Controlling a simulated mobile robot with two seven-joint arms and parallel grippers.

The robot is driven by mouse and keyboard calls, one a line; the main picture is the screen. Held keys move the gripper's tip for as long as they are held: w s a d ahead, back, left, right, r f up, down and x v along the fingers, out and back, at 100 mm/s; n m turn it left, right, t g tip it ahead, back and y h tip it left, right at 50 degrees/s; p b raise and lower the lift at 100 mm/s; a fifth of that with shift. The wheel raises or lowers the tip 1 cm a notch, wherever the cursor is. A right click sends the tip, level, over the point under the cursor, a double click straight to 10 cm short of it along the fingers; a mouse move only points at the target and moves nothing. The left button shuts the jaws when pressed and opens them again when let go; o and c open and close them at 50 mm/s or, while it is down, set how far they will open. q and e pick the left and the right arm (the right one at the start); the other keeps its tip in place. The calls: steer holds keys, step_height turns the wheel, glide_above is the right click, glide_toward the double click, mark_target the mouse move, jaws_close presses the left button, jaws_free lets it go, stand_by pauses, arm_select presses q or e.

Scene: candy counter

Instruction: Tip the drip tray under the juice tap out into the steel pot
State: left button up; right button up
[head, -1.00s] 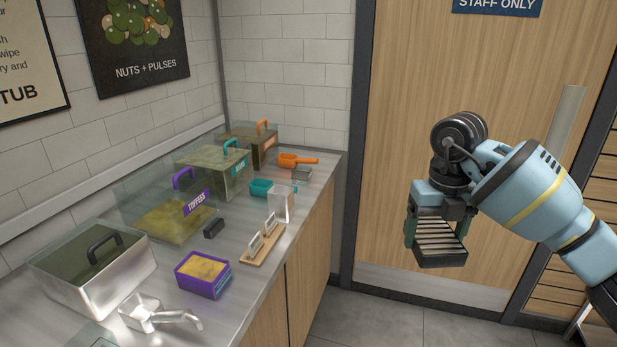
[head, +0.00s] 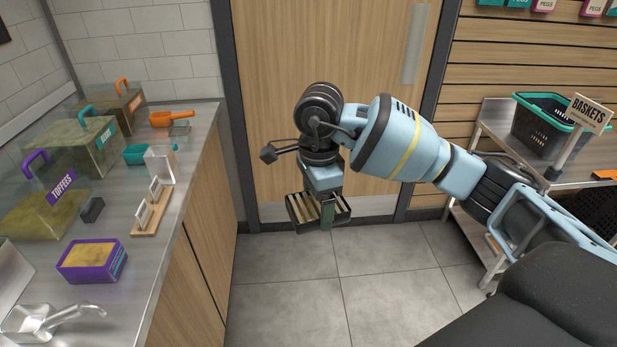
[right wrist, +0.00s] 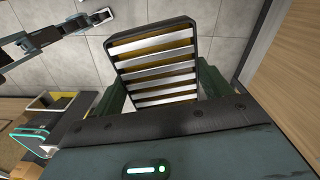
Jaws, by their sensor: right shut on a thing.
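The drip tray (head: 301,211) is a dark shallow tray with pale slats across its top. In the right wrist view the drip tray (right wrist: 155,62) shows amber-brown between the slats; I cannot tell if that is liquid. The tray looks near level. My left gripper is not clearly seen. No juice tap or steel pot can be made out.
The steel counter (head: 195,140) on the left holds lidded bins, a purple tub (head: 92,262), a steel scoop (head: 45,322) and a wooden card stand (head: 150,212). A rack with a black basket (head: 545,130) stands at right. The tiled floor (head: 285,290) between is clear.

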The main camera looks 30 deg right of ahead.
steer(key=s+f+n, duration=0.1)
steer(key=n, duration=0.1)
steer(key=s+f+n, duration=0.1)
steer(key=n, duration=0.2)
steer(key=s+a+f+n, duration=0.1)
steer(key=s+n, duration=0.1)
steer(key=n, duration=0.1)
steer(key=s+a+f+n, duration=0.1)
steer(key=s+f+n, duration=0.2)
steer(key=s+n, duration=0.3)
steer(key=n, duration=0.5)
steer(key=shift+a+n, duration=0.25)
steer(key=shift+n, duration=0.05)
steer(key=shift+a, duration=0.1)
